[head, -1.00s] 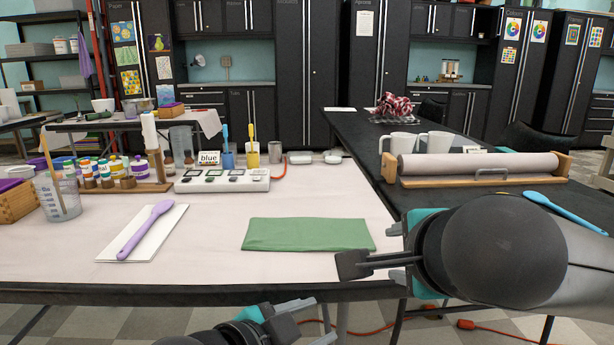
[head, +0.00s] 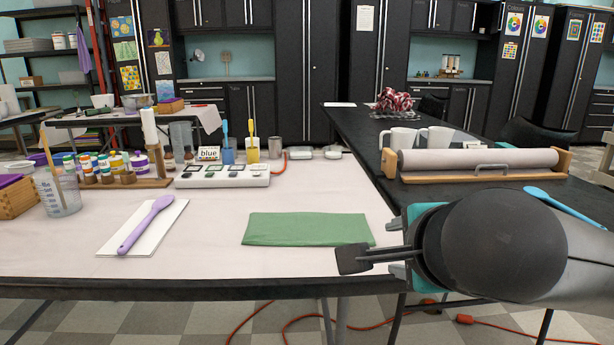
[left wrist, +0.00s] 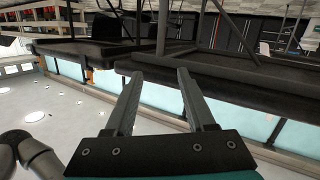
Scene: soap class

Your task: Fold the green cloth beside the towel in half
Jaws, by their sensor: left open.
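The green cloth (head: 300,229) lies flat as a neat, narrow rectangle near the front right of the pale-covered table. I cannot tell how many layers it has. A crumpled red-and-white striped cloth (head: 392,103) is on the dark table behind; I cannot tell whether it is the towel. My right gripper (head: 372,250) is at the right end of the green cloth, near the table's front right corner. Its opening is unclear from this angle. My left gripper (left wrist: 157,74) is open and empty in the left wrist view, out of the head view.
A white board with a purple spoon (head: 146,224) lies left of the cloth. A roller stand (head: 480,162) is on the dark table. The tabletop around the green cloth is clear.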

